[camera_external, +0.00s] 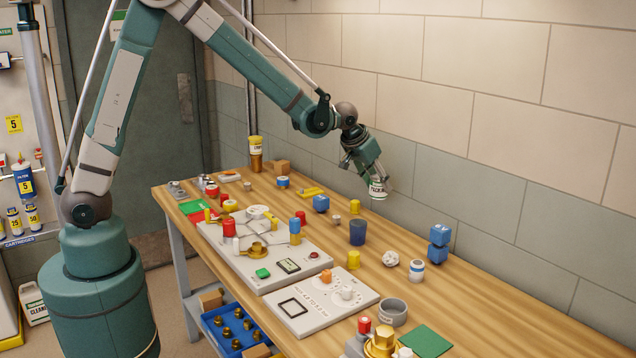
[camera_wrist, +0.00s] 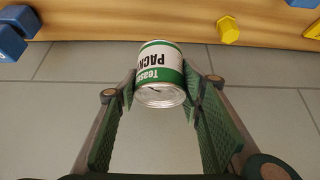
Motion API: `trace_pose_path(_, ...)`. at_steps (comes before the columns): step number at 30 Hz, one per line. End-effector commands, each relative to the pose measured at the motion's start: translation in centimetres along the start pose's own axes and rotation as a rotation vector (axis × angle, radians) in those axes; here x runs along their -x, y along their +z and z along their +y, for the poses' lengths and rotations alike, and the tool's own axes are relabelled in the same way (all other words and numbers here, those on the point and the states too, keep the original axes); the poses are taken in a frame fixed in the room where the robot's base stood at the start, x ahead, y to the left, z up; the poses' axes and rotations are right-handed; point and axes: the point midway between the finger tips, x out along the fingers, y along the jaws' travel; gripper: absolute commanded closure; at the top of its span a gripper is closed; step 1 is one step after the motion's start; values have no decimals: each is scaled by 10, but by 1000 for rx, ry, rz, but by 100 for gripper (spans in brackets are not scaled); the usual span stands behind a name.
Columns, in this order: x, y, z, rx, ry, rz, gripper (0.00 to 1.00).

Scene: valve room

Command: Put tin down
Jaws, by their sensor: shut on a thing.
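The tin (camera_external: 378,190) is small, with a white and green label and a silvery metal end. In the wrist view the tin (camera_wrist: 160,75) sits between the two green finger pads, its label lettering upside down. My gripper (camera_external: 371,172) is shut on the tin and holds it in the air above the back edge of the wooden table (camera_external: 480,290), near the tiled wall. In the wrist view my gripper (camera_wrist: 164,88) has one finger on each side of the tin, and grey tiles show behind it.
Blue blocks (camera_external: 439,243), a dark blue cup (camera_external: 357,232), a yellow piece (camera_external: 353,259) and a white-and-blue jar (camera_external: 416,270) stand on the table. Two grey panels with knobs, the nearer one (camera_external: 320,305), take up the front. Some bare wood lies along the back.

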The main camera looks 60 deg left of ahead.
Motion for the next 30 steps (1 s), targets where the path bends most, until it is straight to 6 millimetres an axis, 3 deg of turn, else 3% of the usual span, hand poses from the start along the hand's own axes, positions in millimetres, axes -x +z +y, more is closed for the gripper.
trace_pose_path(6, -16, 10, 0, 0, 0, 0, 77)
trace_pose_path(22, -22, 14, 0, 0, 0, 0, 77)
trace_pose_path(30, -48, 30, 0, 0, 0, 0, 77)
